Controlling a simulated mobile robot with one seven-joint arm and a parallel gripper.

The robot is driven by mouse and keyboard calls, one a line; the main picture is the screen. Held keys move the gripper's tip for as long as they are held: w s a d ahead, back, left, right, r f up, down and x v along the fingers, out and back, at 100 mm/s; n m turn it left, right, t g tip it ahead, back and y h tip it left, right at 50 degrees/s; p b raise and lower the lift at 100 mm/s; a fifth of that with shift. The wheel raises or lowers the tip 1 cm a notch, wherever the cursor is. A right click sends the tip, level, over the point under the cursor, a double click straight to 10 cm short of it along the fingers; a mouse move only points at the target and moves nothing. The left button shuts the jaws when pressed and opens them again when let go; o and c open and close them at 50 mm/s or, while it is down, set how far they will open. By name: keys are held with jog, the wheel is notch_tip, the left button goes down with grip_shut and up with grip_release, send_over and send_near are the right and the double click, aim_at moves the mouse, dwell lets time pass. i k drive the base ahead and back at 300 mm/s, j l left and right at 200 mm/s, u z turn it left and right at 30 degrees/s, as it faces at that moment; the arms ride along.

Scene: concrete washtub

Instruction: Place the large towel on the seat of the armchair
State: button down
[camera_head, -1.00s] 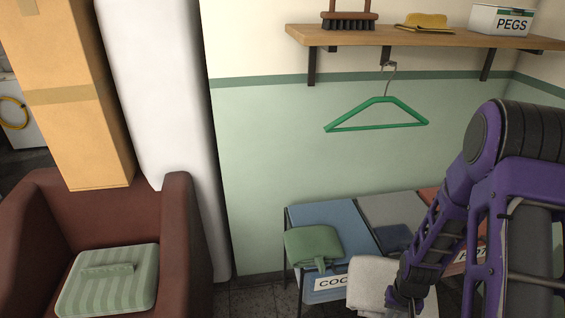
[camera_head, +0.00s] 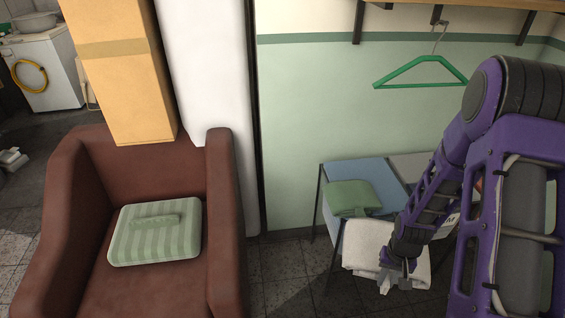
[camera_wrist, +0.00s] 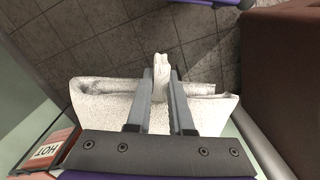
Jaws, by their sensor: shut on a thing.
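The large white towel (camera_head: 380,247) hangs folded from my gripper (camera_head: 396,280), in front of the sorting bins. In the wrist view my gripper (camera_wrist: 161,72) is shut on a pinched fold of the towel (camera_wrist: 100,102), and the rest spreads out to both sides. The reddish-brown armchair (camera_head: 226,215) stands at the left in the head view, apart from the towel. A pale green striped cushion or folded cloth (camera_head: 155,245) lies on its seat (camera_head: 140,290). The front of the seat is bare. The armchair (camera_wrist: 285,80) also shows at the right of the wrist view.
A tall cardboard box (camera_head: 120,75) and a white wrapped upright thing (camera_head: 200,70) stand behind the armchair. A green cloth (camera_head: 352,198) lies on the blue bin lid (camera_head: 372,172). A green hanger (camera_head: 420,72) hangs above. Tiled floor (camera_head: 285,280) separates armchair and bins.

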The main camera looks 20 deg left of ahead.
aim_at(144, 295)
jog(key=k+j, duration=0.15)
jog(key=j, duration=0.2)
jog(key=k+j+u, duration=0.1)
jog(key=j, duration=0.25)
jog(key=k+j, duration=0.2)
jog(key=j, duration=0.15)
jog(key=k+j, duration=0.15)
jog(key=j, duration=0.2)
jog(key=k+j+u, duration=0.1)
jog(key=j, duration=0.25)
jog(key=k+j, duration=0.15)
jog(key=j, duration=0.25)
jog(key=k+j+u, duration=0.1)
jog(key=j, duration=0.25)
jog(key=i+j, duration=0.25)
jog(key=i, duration=0.1)
